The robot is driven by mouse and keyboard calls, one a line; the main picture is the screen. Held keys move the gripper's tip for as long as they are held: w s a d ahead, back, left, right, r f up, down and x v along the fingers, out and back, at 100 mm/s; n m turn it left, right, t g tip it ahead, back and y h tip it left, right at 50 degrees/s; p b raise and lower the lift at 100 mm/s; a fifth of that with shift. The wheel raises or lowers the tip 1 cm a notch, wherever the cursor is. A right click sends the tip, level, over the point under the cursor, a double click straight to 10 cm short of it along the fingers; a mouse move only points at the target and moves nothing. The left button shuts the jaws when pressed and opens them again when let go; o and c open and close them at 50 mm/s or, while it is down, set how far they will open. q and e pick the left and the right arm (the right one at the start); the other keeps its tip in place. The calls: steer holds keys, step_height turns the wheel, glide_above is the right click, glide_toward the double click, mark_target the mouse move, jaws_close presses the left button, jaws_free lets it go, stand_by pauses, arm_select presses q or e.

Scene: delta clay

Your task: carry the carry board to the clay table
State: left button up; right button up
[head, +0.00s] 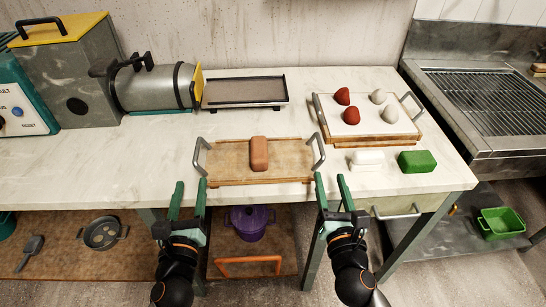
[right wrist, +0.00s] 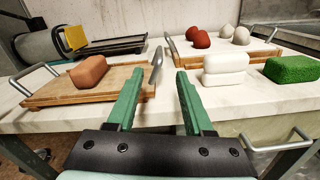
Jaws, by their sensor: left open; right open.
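The carry board, a brown wooden board (head: 225,163) with a grey handle at each end, lies on the pale marble-topped table (head: 160,155) near its front edge. A terracotta clay block (head: 259,153) rests on its middle. In the right wrist view the board (right wrist: 120,80) and block (right wrist: 89,72) are at the left. My left gripper (head: 190,184) is open below the board's left handle, apart from it. My right gripper (head: 331,178) is open just below the right handle (head: 318,151); in the wrist view that handle (right wrist: 156,66) appears beyond the fingertips. Both grippers look empty.
A second handled board (head: 327,118) carries red and whitish lumps on a white sheet. A white block (head: 366,160) and green block (head: 417,161) lie right of the carry board. A roller machine (head: 155,86) and tray (head: 244,92) stand behind. A grill (head: 490,95) is at right.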

mark_target(199, 139)
arm_select(q)
steer(key=shift+s, duration=0.1)
steer(key=w, duration=1.2)
steer(key=shift+w, duration=0.3)
arm_select(e)
steer(key=w, duration=1.2)
steer(key=shift+w, duration=0.2)
arm_select(q)
steer(key=shift+c, duration=0.2)
arm_select(e)
steer(key=shift+c, duration=0.2)
arm_select(q)
jaws_close()
arm_select(e)
jaws_close()
arm_select(q)
steer(key=shift+a, duration=0.1)
arm_select(e)
steer(key=shift+r, duration=0.1)
